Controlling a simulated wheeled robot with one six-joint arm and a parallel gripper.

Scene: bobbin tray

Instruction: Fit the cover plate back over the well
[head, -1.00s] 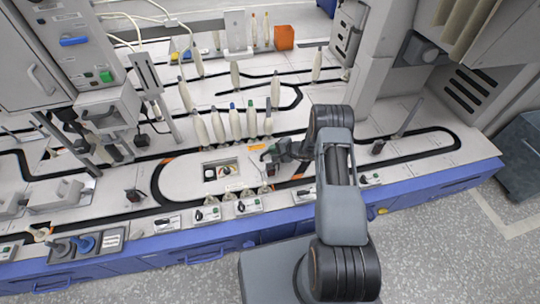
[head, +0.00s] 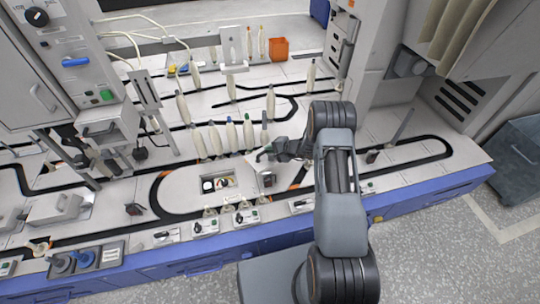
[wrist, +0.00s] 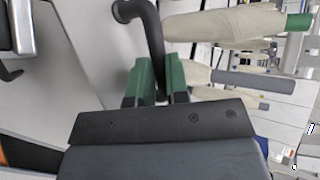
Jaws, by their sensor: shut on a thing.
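The open well (head: 217,184) is a dark rectangular opening in the pale worktop, with a white round part and small coloured pieces inside. My gripper (head: 264,154) is to the right of the well and farther back, above the worktop, beside the row of bobbins. In the wrist view, its green fingers (wrist: 158,82) are shut on a black bent handle (wrist: 152,30). A pale grey surface lies behind the handle at left. I cannot make out the cover plate's outline, or whether that surface is the plate.
A row of cream bobbins (head: 231,136) stands just behind the well. A dark-topped block (head: 267,180) stands right of the well, and small switch units (head: 246,216) line the front edge. An orange bin (head: 278,49) is at the back.

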